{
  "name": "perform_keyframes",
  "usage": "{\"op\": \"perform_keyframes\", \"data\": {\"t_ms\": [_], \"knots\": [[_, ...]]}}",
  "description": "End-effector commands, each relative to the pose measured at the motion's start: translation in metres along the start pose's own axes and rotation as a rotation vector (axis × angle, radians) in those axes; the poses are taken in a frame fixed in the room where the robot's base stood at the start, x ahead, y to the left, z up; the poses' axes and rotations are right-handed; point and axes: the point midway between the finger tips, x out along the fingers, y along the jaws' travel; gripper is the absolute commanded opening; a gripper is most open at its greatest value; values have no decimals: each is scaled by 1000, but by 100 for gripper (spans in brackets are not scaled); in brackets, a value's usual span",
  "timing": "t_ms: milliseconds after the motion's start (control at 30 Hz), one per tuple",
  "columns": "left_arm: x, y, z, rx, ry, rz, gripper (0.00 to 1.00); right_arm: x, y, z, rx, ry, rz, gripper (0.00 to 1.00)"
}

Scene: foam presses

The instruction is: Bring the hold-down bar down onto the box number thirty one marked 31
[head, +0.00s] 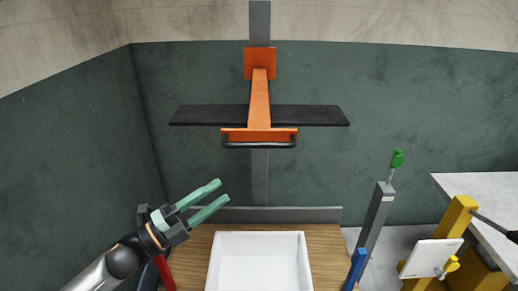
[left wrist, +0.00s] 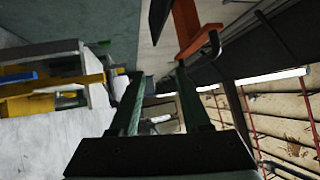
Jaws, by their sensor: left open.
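The hold-down bar (head: 318,115) is a long black bar carried on an orange arm (head: 259,98), raised high on a grey upright post. A black handle (head: 258,145) runs along the front of the orange piece. Below it a white box (head: 306,262) sits on a wooden surface; no number 31 can be read on it. My left gripper (head: 220,192) is open and empty, lower left of the handle and above the box's left side. In the left wrist view the orange arm (left wrist: 187,25) and dark handle (left wrist: 204,45) show beyond the fingers. My right gripper is not in view.
A grey post with a green knob (head: 397,158) and a blue piece (head: 355,268) stand right of the box. A yellow frame with a white plate (head: 431,257) stands further right. A red piece (head: 165,272) is left of the box. The space between bar and box is clear.

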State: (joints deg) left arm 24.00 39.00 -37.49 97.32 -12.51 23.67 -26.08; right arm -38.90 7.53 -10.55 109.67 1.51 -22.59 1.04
Motion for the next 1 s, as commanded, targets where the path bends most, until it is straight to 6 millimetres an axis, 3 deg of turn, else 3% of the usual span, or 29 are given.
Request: {"op": "perform_keyframes", "data": {"t_ms": [100, 300, 567, 1000], "knots": [[7, -38, 5, 242, 133, -4, 47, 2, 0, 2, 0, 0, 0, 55], [5, -73, 7, 476, 262, -3, 47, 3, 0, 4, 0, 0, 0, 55], [18, -82, 2, 527, 292, -5, 47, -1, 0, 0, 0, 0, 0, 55], [100, -77, -21, 524, 291, -6, 47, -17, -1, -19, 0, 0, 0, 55]]}}
